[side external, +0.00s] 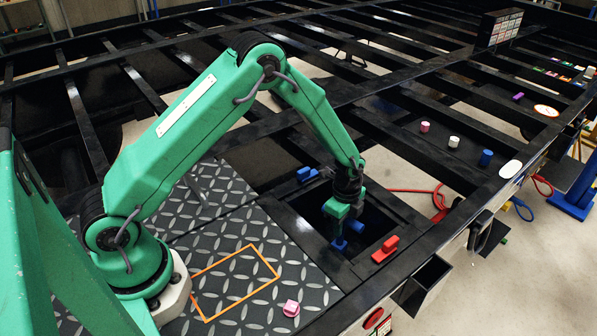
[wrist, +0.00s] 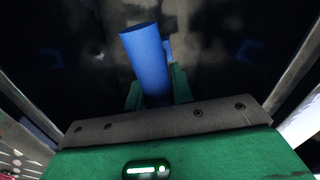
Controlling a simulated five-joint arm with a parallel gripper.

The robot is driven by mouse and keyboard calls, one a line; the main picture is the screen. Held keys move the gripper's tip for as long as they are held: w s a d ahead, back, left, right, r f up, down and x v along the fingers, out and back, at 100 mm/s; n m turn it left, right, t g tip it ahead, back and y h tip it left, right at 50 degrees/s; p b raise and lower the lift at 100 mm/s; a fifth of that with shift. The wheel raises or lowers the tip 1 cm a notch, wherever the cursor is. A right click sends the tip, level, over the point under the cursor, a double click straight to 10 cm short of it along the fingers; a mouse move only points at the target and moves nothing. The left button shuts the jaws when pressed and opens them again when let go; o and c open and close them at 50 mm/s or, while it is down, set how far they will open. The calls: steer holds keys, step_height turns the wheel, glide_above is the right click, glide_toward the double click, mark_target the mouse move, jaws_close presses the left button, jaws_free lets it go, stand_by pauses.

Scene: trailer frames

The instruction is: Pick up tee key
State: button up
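A blue piece (side external: 356,227), which I take to be the tee key, is at the square opening in the black frame. In the wrist view its thick round bar (wrist: 147,60) stands out between the two green fingers, with a smaller blue part behind it. Another blue end (side external: 340,244) shows just below my gripper (side external: 345,213). My gripper points down into the opening, with a finger on each side of the bar. I see no clear gap, but whether the fingers press on it cannot be told. The lower part of the piece is hidden in the dark.
A red block (side external: 385,249) lies on the opening's right rim and a blue block (side external: 306,174) on its far rim. A pink piece (side external: 291,308) sits on the tread plate beside an orange outline (side external: 235,283). Pink, white and blue cylinders (side external: 486,158) stand farther right.

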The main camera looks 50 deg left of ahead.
steer(key=shift+c, duration=1.2)
steer(key=shift+r, duration=5)
